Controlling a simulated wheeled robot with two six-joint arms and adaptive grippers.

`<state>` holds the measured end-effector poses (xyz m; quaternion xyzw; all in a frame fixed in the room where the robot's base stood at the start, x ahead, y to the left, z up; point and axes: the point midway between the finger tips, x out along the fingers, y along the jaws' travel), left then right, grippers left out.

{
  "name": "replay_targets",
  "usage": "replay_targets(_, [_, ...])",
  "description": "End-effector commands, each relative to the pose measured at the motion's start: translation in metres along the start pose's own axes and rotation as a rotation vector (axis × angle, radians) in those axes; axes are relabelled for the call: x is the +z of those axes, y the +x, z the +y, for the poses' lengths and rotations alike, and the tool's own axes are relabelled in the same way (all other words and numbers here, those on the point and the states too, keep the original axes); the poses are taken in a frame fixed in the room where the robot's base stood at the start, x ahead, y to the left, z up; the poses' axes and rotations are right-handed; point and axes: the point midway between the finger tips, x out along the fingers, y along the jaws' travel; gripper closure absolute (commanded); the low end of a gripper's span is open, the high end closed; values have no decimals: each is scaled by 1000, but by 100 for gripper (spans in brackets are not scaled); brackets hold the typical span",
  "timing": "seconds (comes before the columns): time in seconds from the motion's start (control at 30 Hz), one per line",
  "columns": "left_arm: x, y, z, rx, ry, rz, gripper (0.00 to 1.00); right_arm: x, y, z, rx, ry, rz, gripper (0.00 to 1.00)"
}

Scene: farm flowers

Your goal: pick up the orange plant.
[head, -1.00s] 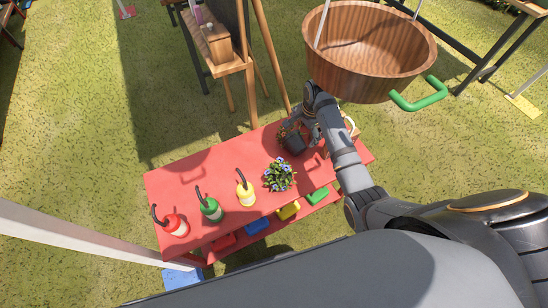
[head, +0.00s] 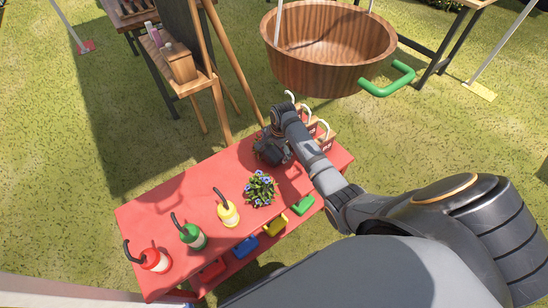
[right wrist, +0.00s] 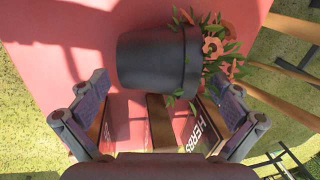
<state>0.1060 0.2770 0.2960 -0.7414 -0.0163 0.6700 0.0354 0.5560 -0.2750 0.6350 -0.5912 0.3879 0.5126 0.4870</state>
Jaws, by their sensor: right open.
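The orange plant is a dark grey pot (right wrist: 152,62) with orange flowers (right wrist: 218,45) and green leaves. In the right wrist view it appears lying sideways, at the top middle, just beyond the fingertips. My right gripper (right wrist: 162,95) is open, with one finger on each side of the picture and nothing held between them. In the head view my right gripper (head: 272,147) is over the back right part of the red table (head: 170,208) and hides much of the orange plant. Whether a finger touches the pot cannot be told. My left gripper is not in view.
A blue-flowered plant (head: 260,189) stands close in front of the gripper. Wooden boxes (right wrist: 195,130) marked HERBS stand beside the pot. A large wooden tub (head: 328,50) is behind.

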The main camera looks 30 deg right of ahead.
Motion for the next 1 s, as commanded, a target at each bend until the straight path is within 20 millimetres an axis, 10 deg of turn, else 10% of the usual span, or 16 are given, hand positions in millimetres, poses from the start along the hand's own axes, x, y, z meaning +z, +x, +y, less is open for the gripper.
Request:
replay_targets(0.37, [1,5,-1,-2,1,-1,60,1,18,-1,-2,-1,1,0])
replay_targets(0.93, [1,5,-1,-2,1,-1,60,1,18,1,1,-1,0,67])
replay_targets(1.0, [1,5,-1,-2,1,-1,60,1,19,1,2,-1,-1,87])
